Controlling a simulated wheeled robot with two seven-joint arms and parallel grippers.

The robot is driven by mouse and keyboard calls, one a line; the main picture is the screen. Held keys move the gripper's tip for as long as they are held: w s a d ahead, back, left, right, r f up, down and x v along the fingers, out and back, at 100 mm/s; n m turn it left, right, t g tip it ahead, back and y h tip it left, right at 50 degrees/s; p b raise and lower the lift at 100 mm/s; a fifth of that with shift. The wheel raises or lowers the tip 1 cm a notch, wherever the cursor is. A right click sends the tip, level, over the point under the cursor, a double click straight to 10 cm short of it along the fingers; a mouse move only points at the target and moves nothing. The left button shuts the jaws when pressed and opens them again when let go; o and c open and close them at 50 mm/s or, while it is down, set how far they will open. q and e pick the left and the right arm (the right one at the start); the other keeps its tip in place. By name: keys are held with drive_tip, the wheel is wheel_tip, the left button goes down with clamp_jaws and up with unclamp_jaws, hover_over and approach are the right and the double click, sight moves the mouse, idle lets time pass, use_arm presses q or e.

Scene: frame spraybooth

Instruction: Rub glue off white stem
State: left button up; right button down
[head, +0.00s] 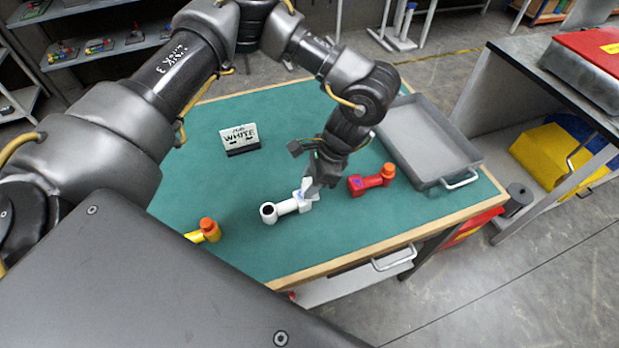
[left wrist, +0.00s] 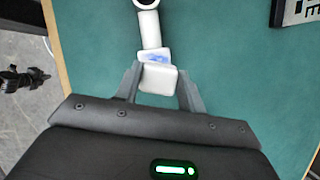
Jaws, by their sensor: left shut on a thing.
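The white stem (head: 286,207) lies on the green table top, with its dark-holed round end (head: 268,212) at the left. In the left wrist view the stem (left wrist: 149,30) points up and away from me. A blue glue smear (left wrist: 154,56) shows on its near, blocky end. My left gripper (head: 312,186) is shut on a small white block (left wrist: 158,79), which is right at the blocky end beside the smear. The block covers part of that end. I cannot tell whether it presses on the glue. My right gripper is not in view.
A red stem (head: 367,183) with an orange cap and blue patch lies just right. A yellow stem (head: 205,234) with an orange cap lies left, partly hidden. A sign (head: 240,137) reading WHITE stands behind. An empty grey tray (head: 425,145) sits at the right.

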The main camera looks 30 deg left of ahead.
sight(286, 202)
use_arm(q)
drive_tip(key=shift+f, duration=0.2)
drive_tip(key=shift+s, duration=0.1)
drive_tip(key=shift+s+a+r+p, duration=0.2)
drive_tip(key=shift+s+a+p, duration=0.2)
drive_tip(key=shift+s+p, duration=0.1)
drive_tip(key=shift+s+a+p, duration=0.7)
drive_tip(key=shift+s+a, duration=0.1)
drive_tip(key=shift+s, duration=0.2)
drive_tip(key=shift+f, duration=0.2)
drive_tip(key=shift+w+d, duration=0.6)
drive_tip(key=shift+w, duration=0.2)
drive_tip(key=shift+w+d, duration=0.6)
drive_tip(key=shift+w, duration=0.2)
drive_tip(key=shift+r, duration=0.1)
drive_tip(key=shift+r, duration=0.1)
wheel_tip(286, 202, up, 6)
drive_tip(key=p, duration=0.6)
